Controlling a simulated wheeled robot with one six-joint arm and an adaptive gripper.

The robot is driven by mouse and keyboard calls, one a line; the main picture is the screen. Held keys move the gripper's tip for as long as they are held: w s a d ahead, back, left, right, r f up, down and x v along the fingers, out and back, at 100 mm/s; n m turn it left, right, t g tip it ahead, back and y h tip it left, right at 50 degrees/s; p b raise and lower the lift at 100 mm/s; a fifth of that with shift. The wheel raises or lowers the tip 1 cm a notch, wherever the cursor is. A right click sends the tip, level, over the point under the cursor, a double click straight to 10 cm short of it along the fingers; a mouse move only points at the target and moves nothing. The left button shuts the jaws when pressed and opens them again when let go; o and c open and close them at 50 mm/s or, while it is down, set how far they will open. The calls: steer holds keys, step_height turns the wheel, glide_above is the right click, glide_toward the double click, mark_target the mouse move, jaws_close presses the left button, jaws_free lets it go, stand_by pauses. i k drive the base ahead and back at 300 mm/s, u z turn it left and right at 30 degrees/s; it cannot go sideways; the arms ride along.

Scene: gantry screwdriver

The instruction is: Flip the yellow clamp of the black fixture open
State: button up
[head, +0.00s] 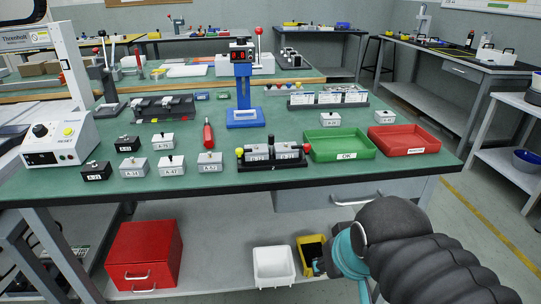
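The black fixture (272,161) sits near the front edge of the green bench, left of the green tray. A yellow knob (239,152) is at its left end and a red knob (307,148) at its right end. The yellow clamp appears as this knob on a short lever; its exact angle is too small to tell. Grey labelled blocks lie in the fixture. My arm comes in at the lower right, in front of the bench and below its top, well away from the fixture.
A green OK tray (341,157) and a red tray (404,151) stand right of the fixture. A blue stand (245,117) rises behind. Bins (274,284) sit below the bench.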

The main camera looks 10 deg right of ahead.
mark_target(239, 151)
steer(key=z, duration=2.65)
steer(key=k, duration=1.05)
steer(key=u, duration=2.05)
